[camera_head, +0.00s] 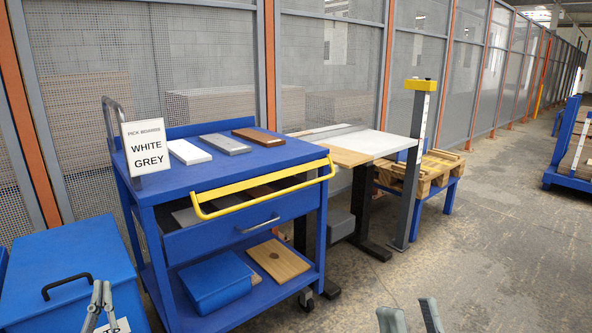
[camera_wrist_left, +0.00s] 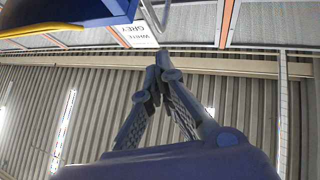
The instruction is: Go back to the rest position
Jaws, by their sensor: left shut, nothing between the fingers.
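My left gripper (camera_head: 102,294) shows at the bottom left of the head view, in front of the blue lidded box. In the left wrist view its fingertips (camera_wrist_left: 163,72) come together with nothing between them. My right gripper (camera_head: 411,309) shows at the bottom edge, its two fingers apart and nothing seen between them. Both grippers are clear of the blue cart (camera_head: 180,180). On the cart top lie a white board (camera_head: 189,152), a grey board (camera_head: 226,144) and a brown board (camera_head: 258,136).
A sign (camera_head: 146,147) reads "WHITE GREY". The cart drawer (camera_head: 225,230) is partly open below a yellow bar (camera_head: 260,187). A blue lidded box (camera_head: 70,265) stands at left. A table (camera_head: 385,143), post (camera_head: 416,165) and pallet (camera_head: 435,172) stand behind. Floor at right is open.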

